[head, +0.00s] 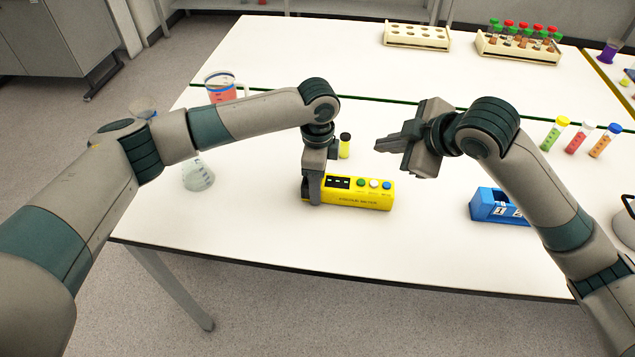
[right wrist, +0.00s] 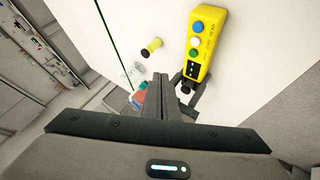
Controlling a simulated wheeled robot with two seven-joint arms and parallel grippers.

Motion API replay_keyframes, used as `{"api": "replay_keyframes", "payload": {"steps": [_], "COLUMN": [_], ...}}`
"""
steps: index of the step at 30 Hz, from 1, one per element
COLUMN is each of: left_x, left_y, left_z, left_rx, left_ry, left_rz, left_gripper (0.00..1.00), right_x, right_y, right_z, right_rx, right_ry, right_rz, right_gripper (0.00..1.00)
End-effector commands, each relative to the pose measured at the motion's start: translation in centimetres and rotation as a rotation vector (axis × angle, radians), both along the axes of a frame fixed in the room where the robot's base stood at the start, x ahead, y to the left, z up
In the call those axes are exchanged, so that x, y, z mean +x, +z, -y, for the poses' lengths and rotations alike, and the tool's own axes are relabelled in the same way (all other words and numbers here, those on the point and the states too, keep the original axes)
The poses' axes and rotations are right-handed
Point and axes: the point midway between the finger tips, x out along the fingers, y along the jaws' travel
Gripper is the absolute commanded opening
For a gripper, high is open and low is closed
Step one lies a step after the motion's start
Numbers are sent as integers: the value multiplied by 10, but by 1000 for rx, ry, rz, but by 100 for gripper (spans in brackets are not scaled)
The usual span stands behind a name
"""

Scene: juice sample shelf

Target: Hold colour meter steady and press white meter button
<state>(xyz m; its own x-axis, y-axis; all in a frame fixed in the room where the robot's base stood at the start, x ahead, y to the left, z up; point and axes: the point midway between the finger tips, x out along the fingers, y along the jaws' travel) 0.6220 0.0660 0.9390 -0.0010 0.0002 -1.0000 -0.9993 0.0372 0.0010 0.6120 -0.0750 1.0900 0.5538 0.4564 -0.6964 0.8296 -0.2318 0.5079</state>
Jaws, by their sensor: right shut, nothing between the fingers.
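The yellow colour meter (head: 345,200) lies on the white table, with a dark display and a row of green, white and blue buttons. The white button (head: 374,183) is the middle one; it also shows in the right wrist view (right wrist: 195,41). My left gripper (head: 314,190) is down at the meter's left end, one finger against its near side; the far finger is mostly hidden. In the right wrist view its fingers straddle that end. My right gripper (head: 380,146) is shut and empty, above the table behind the meter's button end, clear of the buttons.
A yellow vial with a black cap (head: 345,148) stands behind the meter. A blue holder (head: 484,206) sits to the right. A beaker of red liquid (head: 221,90) and a flask (head: 197,177) stand left. Capped tubes (head: 574,140) stand at right, and racks (head: 416,40) at the back.

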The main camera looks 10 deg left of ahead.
Motion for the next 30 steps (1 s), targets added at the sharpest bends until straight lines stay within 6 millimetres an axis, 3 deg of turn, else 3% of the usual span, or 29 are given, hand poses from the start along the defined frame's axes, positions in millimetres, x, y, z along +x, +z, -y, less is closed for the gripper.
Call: {"api": "replay_keyframes", "payload": {"steps": [8,30], "left_x": [0,0], "left_y": [1,1], "left_z": [0,0], "left_rx": [-1,-1], "left_ry": [0,0], "left_rz": [1,1], "left_gripper": [12,12], "right_x": [-1,0], "right_y": [-12,-84], "right_z": [0,0], "right_rx": [-1,0], "right_ry": [1,0], "right_rz": [-4,-3], "right_gripper": [0,0]}}
